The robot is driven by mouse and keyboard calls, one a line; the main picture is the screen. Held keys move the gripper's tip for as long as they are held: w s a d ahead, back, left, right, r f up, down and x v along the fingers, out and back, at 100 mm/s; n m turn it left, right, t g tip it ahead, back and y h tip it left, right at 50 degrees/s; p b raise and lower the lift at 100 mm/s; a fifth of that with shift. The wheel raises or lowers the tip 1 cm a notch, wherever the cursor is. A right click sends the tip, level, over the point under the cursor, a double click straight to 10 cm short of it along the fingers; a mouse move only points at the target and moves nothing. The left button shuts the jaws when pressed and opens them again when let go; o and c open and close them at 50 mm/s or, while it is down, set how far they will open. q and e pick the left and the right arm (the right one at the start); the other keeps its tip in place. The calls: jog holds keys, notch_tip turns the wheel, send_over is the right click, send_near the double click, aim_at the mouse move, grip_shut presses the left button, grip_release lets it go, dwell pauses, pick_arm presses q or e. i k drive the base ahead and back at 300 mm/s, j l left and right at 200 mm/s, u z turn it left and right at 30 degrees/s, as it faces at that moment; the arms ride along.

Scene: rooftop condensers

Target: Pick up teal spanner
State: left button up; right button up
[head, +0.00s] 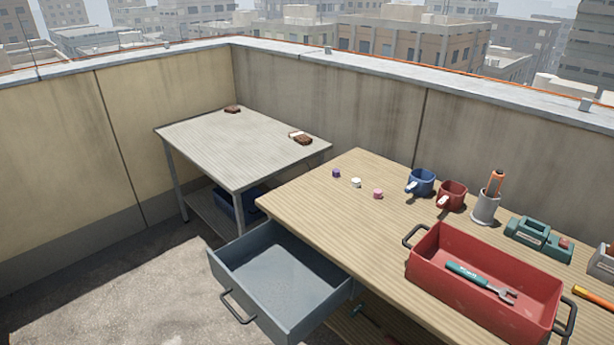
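The teal spanner (481,282) lies inside the red tray (428,275) on the wooden table. Its teal handle points to the left and its grey open jaw to the lower right. The tray has a dark handle at each end, and its front wall does not cover the spanner. Neither of my grippers is in the head view.
The wooden table (318,204) also holds a blue mug (422,181), a red mug (452,194), a cup (485,208) with an orange-handled tool, and a teal device (538,238). An open grey drawer (280,275) juts out at the left; it looks empty.

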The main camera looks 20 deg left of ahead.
aim_at(469, 275)
jog(key=j+u, duration=0.1)
jog(key=u, duration=0.3)
jog(key=i+u, duration=0.15)
jog(key=u, duration=0.65)
jog(key=z, duration=1.85)
jog(key=i+l, duration=0.2)
jog(key=i, duration=0.15)
jog(key=i+l+z, duration=0.1)
jog(key=i, duration=0.2)
